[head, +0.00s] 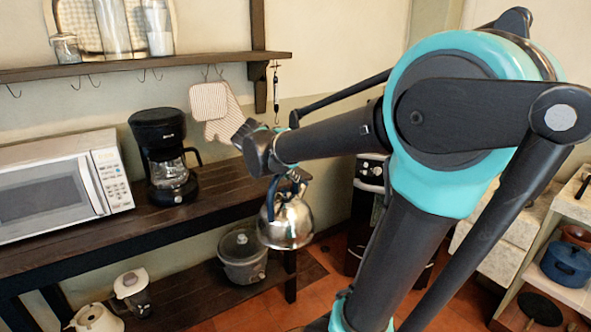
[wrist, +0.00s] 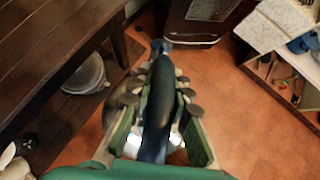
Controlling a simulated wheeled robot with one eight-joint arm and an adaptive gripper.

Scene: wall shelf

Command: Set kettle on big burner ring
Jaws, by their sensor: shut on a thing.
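A shiny metal kettle (head: 286,222) hangs in the air in the head view, beside the right end of the wooden counter. My gripper (head: 286,182) is above it, shut on its dark blue handle. In the wrist view the handle (wrist: 157,112) runs between the fingers of my gripper (wrist: 160,95); most of the kettle body is hidden. A black appliance with knobs (head: 370,170), apparently the stove, stands behind my arm and is mostly hidden. The big burner ring is not visible in either view.
The wooden counter (head: 150,222) holds a microwave (head: 60,190) and a coffee maker (head: 165,150). A pot (head: 242,255) sits on its lower shelf. A wall shelf (head: 150,66) with hooks runs above. At right, shelves hold a blue pot (head: 567,264). The tiled floor (wrist: 235,110) is open.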

